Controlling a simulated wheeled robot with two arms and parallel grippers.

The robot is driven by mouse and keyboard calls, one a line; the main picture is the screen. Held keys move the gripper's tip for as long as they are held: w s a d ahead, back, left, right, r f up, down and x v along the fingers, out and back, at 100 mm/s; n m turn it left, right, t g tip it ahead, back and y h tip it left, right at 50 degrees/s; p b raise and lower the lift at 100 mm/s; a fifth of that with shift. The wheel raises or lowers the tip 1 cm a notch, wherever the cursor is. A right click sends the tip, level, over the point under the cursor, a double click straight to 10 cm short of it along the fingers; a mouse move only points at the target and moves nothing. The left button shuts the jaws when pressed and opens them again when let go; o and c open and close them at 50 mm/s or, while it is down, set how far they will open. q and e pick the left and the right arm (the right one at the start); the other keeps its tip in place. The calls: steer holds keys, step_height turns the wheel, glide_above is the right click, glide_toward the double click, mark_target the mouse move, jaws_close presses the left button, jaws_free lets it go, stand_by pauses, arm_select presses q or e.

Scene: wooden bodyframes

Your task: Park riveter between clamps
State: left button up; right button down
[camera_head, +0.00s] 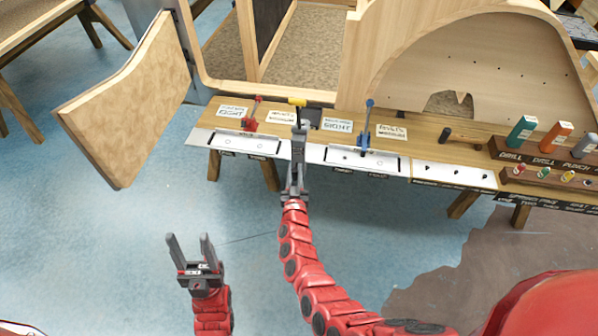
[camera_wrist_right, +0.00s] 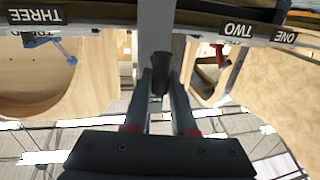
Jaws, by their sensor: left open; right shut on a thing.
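The riveter (camera_head: 299,139) is a grey tool with a yellow top, upright in the head view at the shelf's front edge. It stands between the red clamp (camera_head: 250,117) on its left and the blue clamp (camera_head: 366,124) on its right. My right gripper (camera_head: 297,168) is shut on its lower part. In the right wrist view, the fingers hold a dark cylindrical part (camera_wrist_right: 160,75) below a grey bar; the blue clamp (camera_wrist_right: 62,50) and red clamp (camera_wrist_right: 221,60) show on either side. Whether the riveter touches the shelf is unclear. My left gripper (camera_head: 192,248) is open and empty over the floor.
A curved wooden panel (camera_head: 470,70) rises behind; another panel (camera_head: 130,100) stands left. The floor in front is open.

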steer(key=c, duration=0.7)
jaws_free()
steer(key=shift+c, duration=0.2)
steer(key=shift+s, duration=0.1)
steer(key=s+a+b, duration=0.1)
steer(key=s+b, duration=0.1)
steer(key=s, duration=1.5)
steer(key=shift+a, duration=0.2)
steer(key=shift+s, duration=0.1)
